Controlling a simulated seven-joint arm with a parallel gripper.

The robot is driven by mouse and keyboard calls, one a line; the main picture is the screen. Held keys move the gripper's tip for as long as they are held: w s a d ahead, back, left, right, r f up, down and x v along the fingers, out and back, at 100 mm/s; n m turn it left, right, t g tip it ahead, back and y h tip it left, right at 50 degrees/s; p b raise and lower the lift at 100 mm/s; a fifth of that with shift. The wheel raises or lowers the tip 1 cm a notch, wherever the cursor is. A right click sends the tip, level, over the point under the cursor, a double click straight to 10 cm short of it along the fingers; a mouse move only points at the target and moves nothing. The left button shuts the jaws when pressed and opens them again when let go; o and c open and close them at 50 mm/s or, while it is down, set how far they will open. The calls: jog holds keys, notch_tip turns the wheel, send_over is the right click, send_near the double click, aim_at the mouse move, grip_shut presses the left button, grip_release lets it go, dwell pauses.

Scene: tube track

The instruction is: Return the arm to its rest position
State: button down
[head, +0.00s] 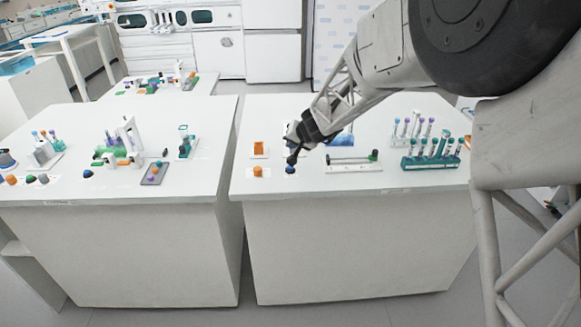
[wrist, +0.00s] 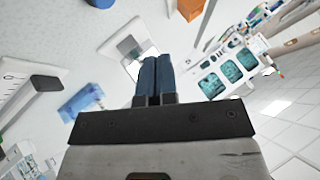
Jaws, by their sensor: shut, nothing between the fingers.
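My gripper (head: 292,158) is above the left part of the right-hand table (head: 400,115) in the head view. In the wrist view my gripper's two dark fingers (wrist: 154,62) are pressed together with nothing between them. A small dark blue piece (head: 290,170) sits on the table just below the fingers in the head view. My arm reaches in from the upper right.
An orange block (head: 258,148) and an orange knob (head: 258,171) are left of my gripper. To the right are a track (head: 353,165) and a teal rack (head: 430,162) with several tubes. A left table (head: 120,200) holds other parts, with a gap between the tables.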

jog(key=s+d+r+n+g, duration=0.1)
jog(key=s+r, duration=0.3)
jog(key=s, duration=0.3)
jog(key=s+d+r, duration=0.1)
jog(key=s+r, duration=0.3)
jog(key=s, duration=0.3)
jog(key=s+d+r+n+g, duration=0.1)
jog(key=s+d+r, duration=0.1)
jog(key=s+r, duration=0.35)
jog(key=s+d+g+h, duration=0.1)
jog(key=s+d, duration=0.3)
jog(key=s, duration=1.1)
jog(key=s+d+f+g+h, duration=0.1)
jog(key=s+d+h, duration=0.3)
jog(key=s, duration=1.1)
jog(key=shift+d+f+g+h, duration=0.15)
jog(key=shift+d+g+h, duration=0.15)
jog(key=shift+d+g, duration=0.1)
